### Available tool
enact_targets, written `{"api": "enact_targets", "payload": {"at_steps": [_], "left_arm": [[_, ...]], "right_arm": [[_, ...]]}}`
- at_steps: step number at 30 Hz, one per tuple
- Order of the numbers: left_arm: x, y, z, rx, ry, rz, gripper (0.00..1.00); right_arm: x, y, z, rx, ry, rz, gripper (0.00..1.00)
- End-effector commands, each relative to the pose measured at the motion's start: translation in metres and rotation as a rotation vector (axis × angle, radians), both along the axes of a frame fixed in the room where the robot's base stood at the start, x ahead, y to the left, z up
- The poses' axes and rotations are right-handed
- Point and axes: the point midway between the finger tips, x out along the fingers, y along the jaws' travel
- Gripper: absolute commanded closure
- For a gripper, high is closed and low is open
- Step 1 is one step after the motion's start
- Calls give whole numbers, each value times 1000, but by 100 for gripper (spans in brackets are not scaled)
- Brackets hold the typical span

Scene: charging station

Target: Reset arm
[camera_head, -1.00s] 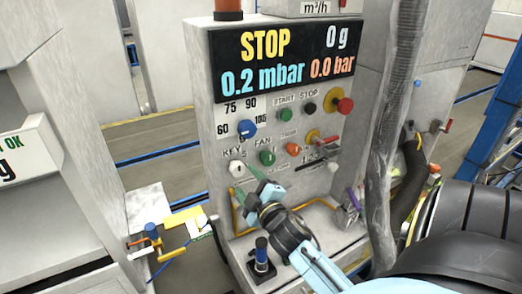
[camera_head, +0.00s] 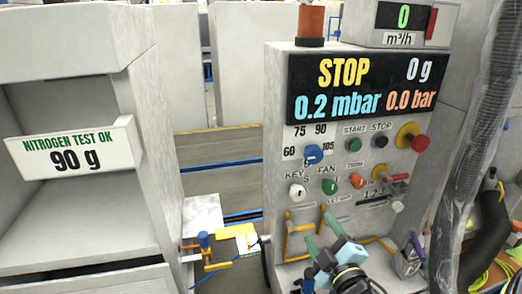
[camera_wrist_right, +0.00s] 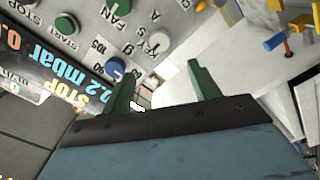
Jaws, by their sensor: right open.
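My right gripper (camera_head: 317,232) is in the lower middle of the head view, below the key knob (camera_head: 297,190) and the green fan knob (camera_head: 329,186) of the charging panel (camera_head: 275,150). Its two green fingers are spread, with nothing between them. In the right wrist view the open gripper (camera_wrist_right: 161,78) also shows, with the panel's blue dial (camera_wrist_right: 114,68) near one finger. The panel's screen (camera_head: 357,88) reads STOP, 0 g, 0.2 mbar and 0.0 bar. My left gripper is not in view.
A white cabinet with a sign (camera_head: 75,148) reading "NITROGEN TEST OK 90 g" stands at left. A small blue and yellow valve (camera_head: 205,243) sits between cabinet and panel. A thick grey hose (camera_head: 475,150) hangs at right. Yellow handles (camera_head: 300,228) stick out below the knobs.

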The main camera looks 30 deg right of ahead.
Motion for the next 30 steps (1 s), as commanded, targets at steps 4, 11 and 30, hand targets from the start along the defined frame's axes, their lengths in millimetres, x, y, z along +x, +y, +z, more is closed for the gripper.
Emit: {"api": "enact_targets", "payload": {"at_steps": [4,11,30], "left_arm": [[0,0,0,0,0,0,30],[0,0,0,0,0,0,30],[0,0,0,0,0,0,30]], "right_arm": [[0,0,0,1,0,0,39],[-3,7,-17,155,92,-44,39],[-117,136,-114,856,928,-227,39]]}}
